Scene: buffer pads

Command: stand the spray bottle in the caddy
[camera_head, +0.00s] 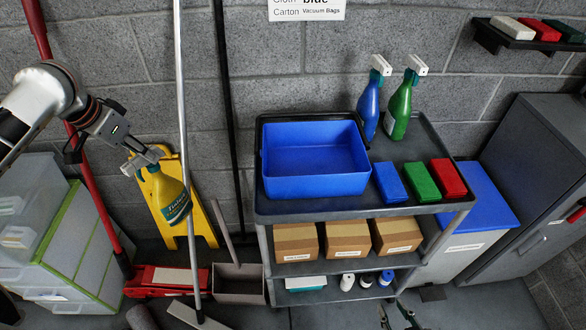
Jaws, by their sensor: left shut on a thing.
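A yellow spray bottle (168,198) with a dark green label hangs in the air at the left, slightly tilted. My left gripper (142,162) is shut on its upper part, and the bottle's head is largely hidden by the fingers. The caddy is a blue open box (312,188) with a dark handle, on the top shelf of the grey cart; its visible inside is empty. The bottle is well to the left of the caddy, apart from it. My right gripper (397,317) shows only its fingertips at the bottom edge, spread apart and empty, in front of the cart.
The cart top (300,208) also bears a blue spray bottle (369,105), a green spray bottle (398,110) and blue, green and red blocks (422,182). A pale pole (183,90) stands between the held bottle and the cart. A yellow floor sign (205,220) is behind the bottle.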

